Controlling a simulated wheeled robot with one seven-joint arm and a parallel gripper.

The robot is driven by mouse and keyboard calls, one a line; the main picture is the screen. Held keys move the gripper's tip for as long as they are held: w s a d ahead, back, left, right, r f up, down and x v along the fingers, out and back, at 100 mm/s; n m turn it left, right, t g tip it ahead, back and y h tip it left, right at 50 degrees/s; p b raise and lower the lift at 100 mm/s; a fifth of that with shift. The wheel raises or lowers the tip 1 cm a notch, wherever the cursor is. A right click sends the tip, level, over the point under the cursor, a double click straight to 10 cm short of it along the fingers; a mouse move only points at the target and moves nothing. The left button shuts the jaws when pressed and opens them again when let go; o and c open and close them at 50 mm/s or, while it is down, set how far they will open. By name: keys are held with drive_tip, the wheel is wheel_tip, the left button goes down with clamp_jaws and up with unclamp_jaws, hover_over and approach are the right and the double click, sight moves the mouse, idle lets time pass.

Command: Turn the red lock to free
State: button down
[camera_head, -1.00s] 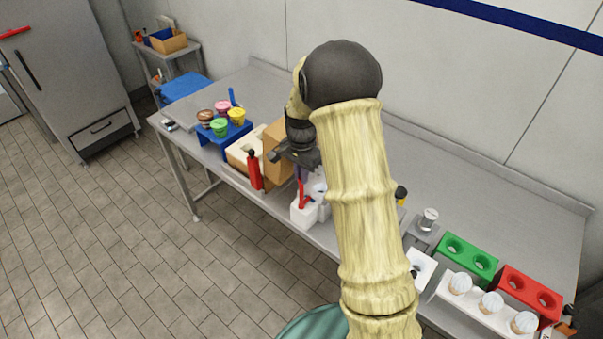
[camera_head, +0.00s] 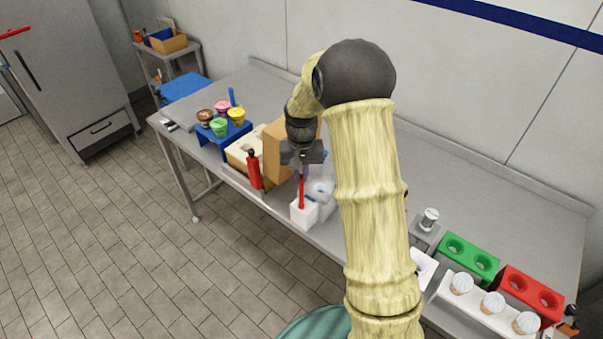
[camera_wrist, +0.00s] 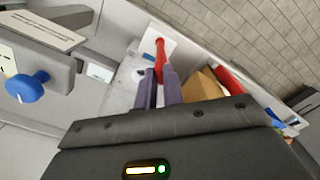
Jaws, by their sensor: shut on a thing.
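The red lock looks like a slim red bar (camera_head: 301,192) standing upright at a white block (camera_head: 303,214) on the table's front edge. It also shows in the wrist view as a red piece (camera_wrist: 160,48) against the white block. My gripper (camera_head: 302,171) hangs above it, pointing down. In the wrist view its two purple fingers (camera_wrist: 158,76) are close together, shut on the red lock, with the red showing between and beyond their tips. The fingers hide part of the lock, and I cannot read any mark for free on it.
A red bottle (camera_head: 254,170) and a brown box (camera_head: 283,158) stand just left of my gripper. A blue stand (camera_head: 222,135) with several coloured cups is further left. A blue knob (camera_wrist: 27,87) shows in the wrist view. Green (camera_head: 468,257) and red (camera_head: 530,292) holders stand right.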

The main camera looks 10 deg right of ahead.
drive_tip(key=n, duration=0.4)
drive_tip(key=shift+r+n, duration=0.1)
drive_tip(key=shift+n, duration=0.3)
drive_tip(key=n+p, duration=0.1)
drive_tip(key=n, duration=0.3)
drive_tip(key=shift+n, duration=0.4)
drive_tip(key=shift+w, duration=0.1)
drive_tip(key=c, duration=1.5)
unclamp_jaws()
wheel_tip(320, 180, up, 17)
drive_tip(key=b, duration=0.3)
drive_tip(key=shift+r, duration=0.15)
